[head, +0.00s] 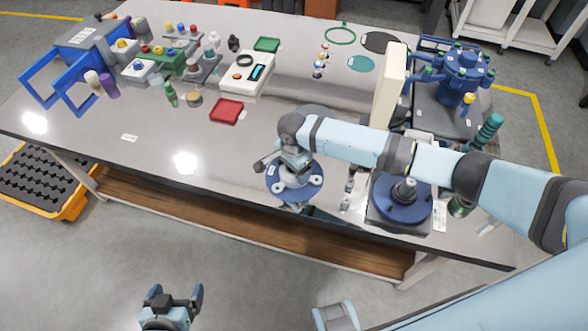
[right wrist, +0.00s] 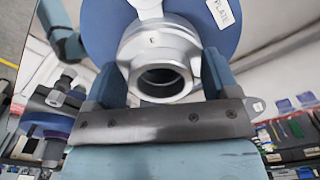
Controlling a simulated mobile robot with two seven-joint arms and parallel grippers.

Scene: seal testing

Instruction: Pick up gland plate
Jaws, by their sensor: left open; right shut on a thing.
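The gland plate is a blue disc with a silver hub. It shows in the right wrist view (right wrist: 107,25) with a white label ending in "PLATE", and in the head view (head: 312,187) near the table's front edge. My right gripper (right wrist: 168,85) is shut on the hub, one finger on each side. In the head view my right gripper (head: 294,165) hides part of the disc; I cannot tell whether the plate is clear of what is below. My left gripper (head: 172,296) is open and empty, low in front of the table.
A second blue disc (head: 385,200) with a dark hub sits on a grey base to the right. A blue pump-like unit (head: 462,72) stands behind it. A red tray (head: 226,111) and a white meter (head: 248,74) lie further left. The table's front left is mostly clear.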

